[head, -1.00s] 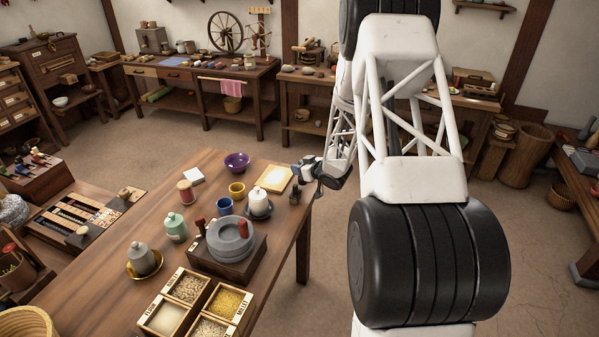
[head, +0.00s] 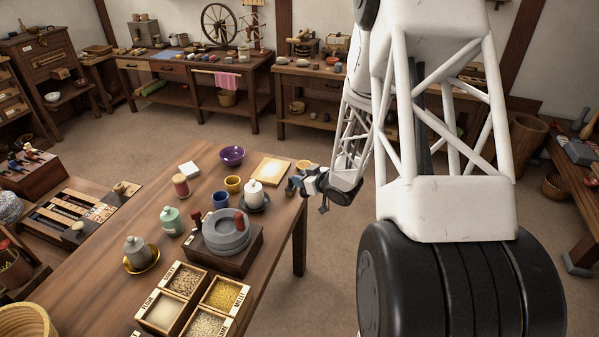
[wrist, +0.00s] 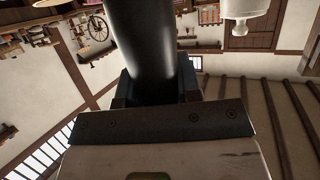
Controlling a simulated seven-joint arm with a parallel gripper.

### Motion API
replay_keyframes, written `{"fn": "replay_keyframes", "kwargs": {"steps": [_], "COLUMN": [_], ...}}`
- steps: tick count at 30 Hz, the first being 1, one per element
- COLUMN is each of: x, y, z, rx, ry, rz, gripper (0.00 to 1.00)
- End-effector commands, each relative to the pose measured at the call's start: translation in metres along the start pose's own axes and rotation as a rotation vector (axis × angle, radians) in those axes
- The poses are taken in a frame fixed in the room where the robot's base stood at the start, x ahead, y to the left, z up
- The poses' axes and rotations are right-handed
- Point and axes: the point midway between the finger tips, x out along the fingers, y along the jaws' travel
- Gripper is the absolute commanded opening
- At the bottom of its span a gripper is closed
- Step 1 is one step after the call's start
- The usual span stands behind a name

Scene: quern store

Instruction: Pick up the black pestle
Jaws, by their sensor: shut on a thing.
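The black pestle (wrist: 145,40) fills the upper middle of the wrist view as a smooth dark cylinder. My gripper (wrist: 156,86) is shut on it, with one dark finger on each side. The far end of the pestle runs out of the top of that view. In the head view my gripper (head: 297,186) is small, at the right edge of the wooden table (head: 100,270). The pestle is too small and dark to make out clearly there.
A grey quern (head: 226,238) and a divided grain box (head: 186,281) stand further forward. Open floor lies right of the table.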

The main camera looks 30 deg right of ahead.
Motion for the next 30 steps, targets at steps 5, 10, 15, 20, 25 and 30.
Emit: {"fn": "replay_keyframes", "kwargs": {"steps": [5,10,15,20,25,30], "x": [-0.01,-0.014,-0.014,-0.014,-0.014,-0.014], "y": [-0.007,-0.011,-0.011,-0.011,-0.011,-0.011], "z": [0.002,0.003,0.003,0.003,0.003,0.003], "rx": [0.0,0.0,0.0,0.0,0.0,0.0], "ry": [0.001,0.001,0.001,0.001,0.001,0.001], "rz": [0.001,0.0,0.0,0.0,0.0,0.0], "gripper": [0.08,0.08,0.08,0.08,0.08,0.08]}}
